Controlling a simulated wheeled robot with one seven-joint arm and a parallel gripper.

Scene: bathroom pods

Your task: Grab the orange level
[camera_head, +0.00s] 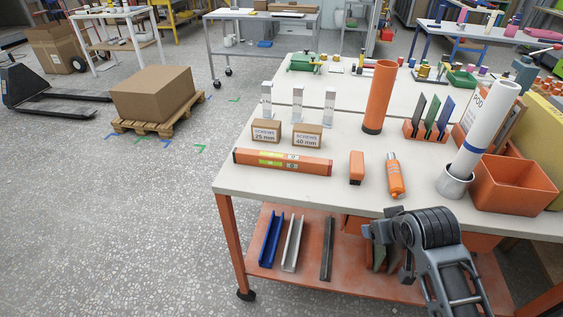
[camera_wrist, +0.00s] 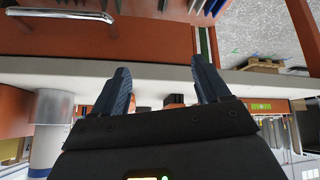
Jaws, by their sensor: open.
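The orange level (camera_head: 282,162) lies flat on the white workbench near its front left corner, with a yellow-green vial window in its side. In the wrist view, an orange piece with a yellow-green window, which looks like the level (camera_wrist: 262,106), shows at the right beyond the bench edge. My gripper (camera_wrist: 162,78) is open and empty in the wrist view, its two dark fingers apart in front of the bench edge. In the head view my arm is at the lower right, in front of the bench, and the fingertips are not clear there. The gripper is apart from the level.
Two screw boxes (camera_head: 307,137) stand just behind the level. A white tube (camera_head: 486,128) and an orange bin (camera_head: 513,184) are farther right. Metal channels (camera_head: 292,243) lie on the lower shelf (camera_head: 345,281).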

